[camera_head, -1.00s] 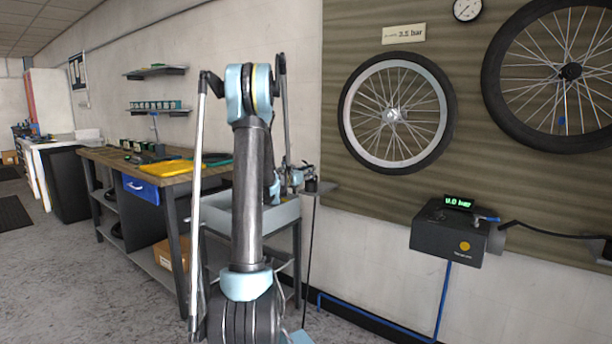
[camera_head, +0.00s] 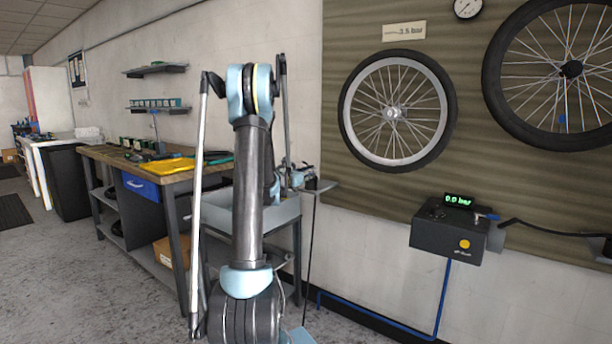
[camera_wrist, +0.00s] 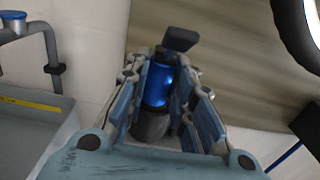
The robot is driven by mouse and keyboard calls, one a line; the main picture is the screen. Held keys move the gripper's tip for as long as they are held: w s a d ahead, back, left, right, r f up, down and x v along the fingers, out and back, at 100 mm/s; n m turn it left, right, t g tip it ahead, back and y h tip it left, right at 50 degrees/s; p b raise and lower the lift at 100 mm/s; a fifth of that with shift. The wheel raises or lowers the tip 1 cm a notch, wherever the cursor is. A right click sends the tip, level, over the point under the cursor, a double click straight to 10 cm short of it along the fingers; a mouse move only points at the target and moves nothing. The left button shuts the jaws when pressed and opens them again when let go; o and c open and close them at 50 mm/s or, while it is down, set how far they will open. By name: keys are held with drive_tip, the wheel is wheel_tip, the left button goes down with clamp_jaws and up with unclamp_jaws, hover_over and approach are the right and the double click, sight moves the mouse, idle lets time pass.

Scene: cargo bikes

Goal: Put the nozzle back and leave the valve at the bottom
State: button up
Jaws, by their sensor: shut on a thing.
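In the wrist view my gripper (camera_wrist: 168,95) is shut on a blue cylinder, which looks like the nozzle (camera_wrist: 158,86). It has a dark grey collar below and a dark flat piece above. In the head view my gripper (camera_head: 296,180) is at a small grey bracket (camera_head: 322,187) by the wall, partly behind my arm. A thin dark line, perhaps a hose, hangs below it. Whether the nozzle is seated in a holder cannot be told. On the wall at right is a dark box (camera_head: 440,243) reading 0.0 bar, with a blue lever (camera_head: 488,217), perhaps the valve.
A grey basin (camera_head: 280,215) stands behind my arm; its edge also shows in the wrist view (camera_wrist: 45,110). A workbench (camera_head: 185,178) with a yellow tray (camera_head: 167,167) is at left. Wheels (camera_head: 350,128) hang on the panel. The floor at left is open.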

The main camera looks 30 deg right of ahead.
drive_tip(key=o, duration=1.1)
drive_tip(key=shift+o, duration=0.4)
drive_tip(key=v, duration=1)
idle(0.4)
drive_tip(key=shift+w+f, duration=0.1)
idle(0.4)
